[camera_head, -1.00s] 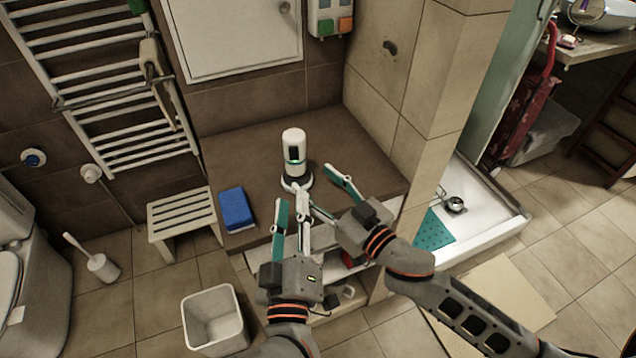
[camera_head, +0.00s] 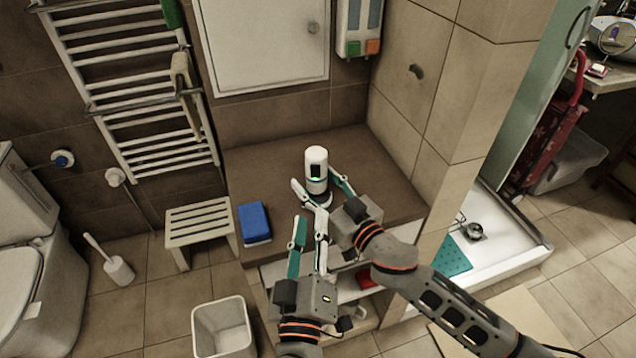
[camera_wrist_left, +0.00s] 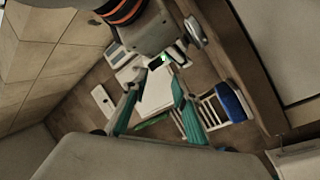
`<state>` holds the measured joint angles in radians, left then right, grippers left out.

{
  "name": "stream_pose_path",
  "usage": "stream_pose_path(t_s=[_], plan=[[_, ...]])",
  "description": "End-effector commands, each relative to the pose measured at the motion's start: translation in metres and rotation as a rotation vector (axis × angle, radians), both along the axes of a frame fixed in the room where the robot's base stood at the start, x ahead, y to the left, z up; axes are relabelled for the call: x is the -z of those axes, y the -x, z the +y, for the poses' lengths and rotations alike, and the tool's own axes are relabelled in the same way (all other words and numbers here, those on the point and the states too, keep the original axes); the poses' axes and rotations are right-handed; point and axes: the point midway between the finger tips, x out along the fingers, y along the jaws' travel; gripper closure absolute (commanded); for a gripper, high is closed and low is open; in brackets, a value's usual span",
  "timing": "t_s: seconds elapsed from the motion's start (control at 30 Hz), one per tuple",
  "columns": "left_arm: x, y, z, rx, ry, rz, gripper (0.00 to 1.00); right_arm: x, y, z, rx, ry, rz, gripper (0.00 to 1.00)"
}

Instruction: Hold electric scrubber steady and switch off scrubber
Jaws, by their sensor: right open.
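The electric scrubber (camera_head: 317,158) is a white upright cylinder with a dark panel and a green light band, standing on the brown ledge (camera_head: 265,160) in the head view. My right gripper (camera_head: 316,179) is open, with one finger on each side of the scrubber's lower part; I cannot tell whether they touch it. My left gripper (camera_head: 310,215) is open and empty, in front of and below the scrubber. Its two teal-padded fingers also show apart in the left wrist view (camera_wrist_left: 155,85). I cannot make out the scrubber surely in that view.
A blue sponge (camera_head: 254,222) lies on the ledge to the left. A slatted stool (camera_head: 198,222) and a white bin (camera_head: 222,328) stand left of my left arm. A tiled pillar (camera_head: 465,110) rises right of the ledge. The back of the ledge is clear.

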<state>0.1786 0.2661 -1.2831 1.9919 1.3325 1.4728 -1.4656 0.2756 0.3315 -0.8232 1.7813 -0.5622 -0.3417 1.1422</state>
Motion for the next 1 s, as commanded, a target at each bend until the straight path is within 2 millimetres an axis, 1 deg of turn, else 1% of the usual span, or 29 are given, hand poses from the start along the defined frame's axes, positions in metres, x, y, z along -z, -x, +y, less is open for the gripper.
stream_pose_path(t_s=[0.03,0.07,0.1,0.2,0.23,0.27,0.3,0.37,0.47,0.53,0.8,0.9,1.0], plan=[[0.000,0.000,0.000,0.000,0.000,0.000,0.72,0.000,0.000,0.000,0.000,0.000,0.000,0.56],[0.000,0.000,0.000,0.000,0.000,0.000,0.72,0.000,0.000,0.000,0.000,0.000,0.000,0.64],[0.000,0.000,0.000,0.000,0.000,0.000,0.72,0.000,0.000,0.000,0.000,0.000,0.000,0.74],[0.000,0.000,0.000,0.000,0.000,0.000,0.72,0.000,0.000,0.000,0.000,0.000,0.000,0.98],[0.000,0.000,0.000,0.000,0.000,0.000,0.72,0.000,0.000,0.000,0.000,0.000,0.000,0.98],[0.000,0.000,0.000,0.000,0.000,0.000,0.75,0.000,0.000,0.000,0.000,0.000,0.000,0.98],[0.000,0.000,0.000,0.000,0.001,0.000,0.85,0.000,0.000,0.000,0.000,0.000,0.000,0.98],[0.000,0.001,0.000,0.002,0.012,0.002,1.00,0.000,0.000,0.000,0.000,0.000,0.000,0.98],[-0.001,0.006,0.000,0.010,0.073,0.007,1.00,0.000,0.000,0.000,0.000,0.000,0.000,0.98],[-0.001,0.012,-0.001,0.020,0.151,0.016,1.00,0.000,0.000,0.000,0.000,0.001,0.001,0.98],[-0.009,0.039,0.001,0.072,0.566,0.049,1.00,0.000,0.000,0.000,0.000,0.001,0.001,0.98],[-0.012,0.046,0.002,0.086,0.693,0.058,1.00,0.000,0.000,0.000,0.000,0.001,0.001,0.98],[-0.014,0.051,0.003,0.096,0.783,0.063,1.00,0.000,0.000,0.000,0.000,0.001,0.001,0.98]])
